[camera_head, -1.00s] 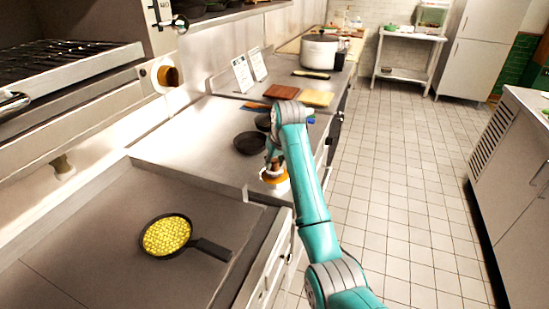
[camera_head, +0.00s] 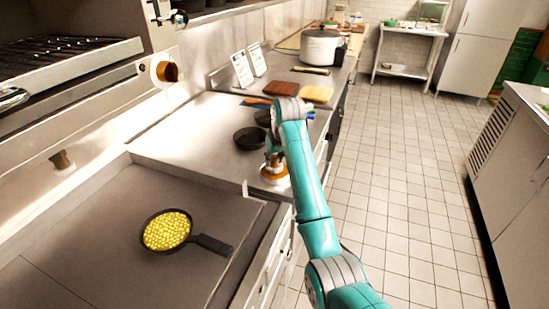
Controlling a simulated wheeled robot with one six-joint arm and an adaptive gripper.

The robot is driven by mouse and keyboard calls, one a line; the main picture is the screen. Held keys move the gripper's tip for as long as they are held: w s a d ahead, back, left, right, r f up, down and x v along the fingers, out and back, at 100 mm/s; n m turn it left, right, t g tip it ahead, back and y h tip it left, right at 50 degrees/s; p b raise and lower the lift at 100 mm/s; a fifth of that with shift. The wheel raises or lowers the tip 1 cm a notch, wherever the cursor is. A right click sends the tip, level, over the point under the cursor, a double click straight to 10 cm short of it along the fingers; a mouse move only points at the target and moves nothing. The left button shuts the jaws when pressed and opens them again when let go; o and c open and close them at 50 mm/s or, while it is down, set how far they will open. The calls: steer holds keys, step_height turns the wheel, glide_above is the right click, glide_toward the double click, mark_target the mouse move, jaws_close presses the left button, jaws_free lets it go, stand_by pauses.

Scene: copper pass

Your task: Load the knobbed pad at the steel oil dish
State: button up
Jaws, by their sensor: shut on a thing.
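My gripper (camera_head: 272,160) points down over the front right of the steel counter and is shut on the knobbed pad (camera_head: 272,170), a small brown-orange piece with a knob on top. A pale round rim, seemingly the steel oil dish (camera_head: 284,184), shows right under and around the pad. I cannot tell whether the pad touches the bottom of the dish. The gripper's fingers are small and partly hidden by my arm.
A black pan (camera_head: 166,231) with a yellow waffle-patterned inside lies on the griddle (camera_head: 90,250) at front left. Dark round dishes (camera_head: 249,138) stand just behind my gripper. Brown (camera_head: 280,88) and yellow (camera_head: 316,94) blocks and a pot (camera_head: 320,47) are farther back.

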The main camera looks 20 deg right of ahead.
mark_target(275, 156)
steer(key=shift+f, duration=0.4)
stand_by(1.2)
steer(key=shift+r, duration=3.55)
